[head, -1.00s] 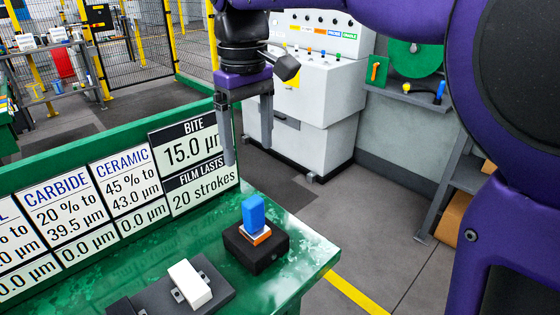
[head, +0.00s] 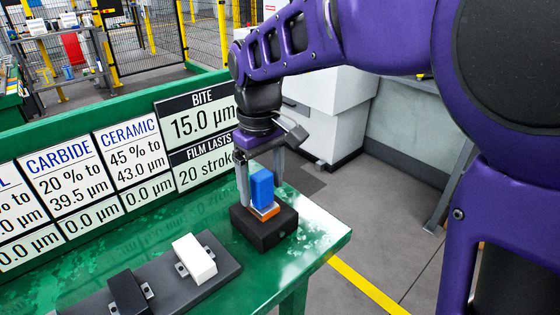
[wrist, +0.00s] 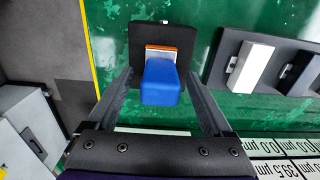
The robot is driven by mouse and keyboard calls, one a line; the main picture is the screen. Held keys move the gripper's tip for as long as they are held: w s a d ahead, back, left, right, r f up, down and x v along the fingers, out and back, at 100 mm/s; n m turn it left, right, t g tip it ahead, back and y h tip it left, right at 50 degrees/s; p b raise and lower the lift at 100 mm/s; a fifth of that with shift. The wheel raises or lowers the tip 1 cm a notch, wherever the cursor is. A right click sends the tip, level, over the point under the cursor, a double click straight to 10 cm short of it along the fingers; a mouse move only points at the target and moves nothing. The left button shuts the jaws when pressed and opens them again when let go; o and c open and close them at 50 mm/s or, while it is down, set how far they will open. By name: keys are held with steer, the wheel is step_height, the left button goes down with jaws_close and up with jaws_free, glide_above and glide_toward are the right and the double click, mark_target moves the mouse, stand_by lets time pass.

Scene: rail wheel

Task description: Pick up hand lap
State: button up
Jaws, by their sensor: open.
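The hand lap looks to be the piece with a blue block handle (head: 262,187) on an orange and white base (head: 266,212). It sits upright on a black block (head: 264,232) near the right end of the green bench. My gripper (head: 260,184) points down at the blue handle, with its fingers apart. In the wrist view the blue handle (wrist: 161,82) shows ahead between the two fingers (wrist: 162,97), with a gap on each side. I cannot tell how far down the fingers reach along the handle.
A dark grey plate (head: 218,262) with a white block (head: 194,258) and a black block (head: 127,293) lies to the left on the green bench (head: 322,240). Sign panels (head: 198,120) stand along the bench's back. A white cabinet (head: 335,110) stands on the floor behind.

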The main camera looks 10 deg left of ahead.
steer(key=shift+f, duration=0.7)
jaws_close()
